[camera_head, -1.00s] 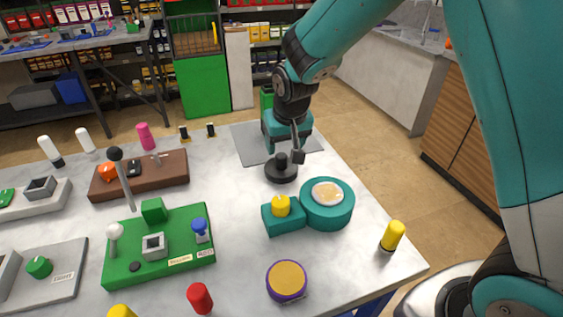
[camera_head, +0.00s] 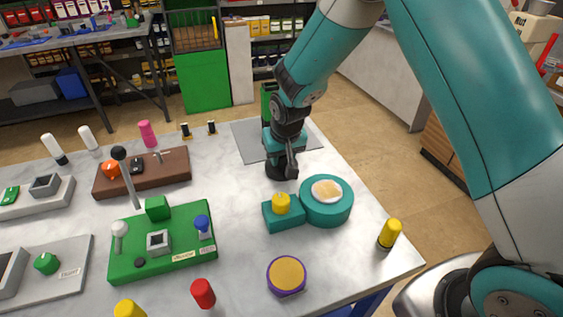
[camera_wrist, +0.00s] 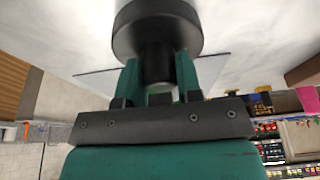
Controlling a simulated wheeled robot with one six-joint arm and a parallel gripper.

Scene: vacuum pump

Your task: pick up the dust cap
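The dust cap, a black disc with a round knob, shows in the wrist view (camera_wrist: 157,28) and in the head view (camera_head: 281,172), where it stands on the marble-topped table and my gripper partly covers it. My gripper (camera_head: 287,160) is down at the cap. In the wrist view my gripper's teal fingers (camera_wrist: 157,75) stand on either side of the knob, very close to it. I cannot tell whether they press on it.
A teal round pump body (camera_head: 327,213) and a teal block with a yellow knob (camera_head: 284,216) stand just in front of the cap. A grey mat (camera_head: 247,140) lies behind. A purple-rimmed disc (camera_head: 286,275), yellow peg (camera_head: 389,233) and green switch board (camera_head: 186,262) are nearer.

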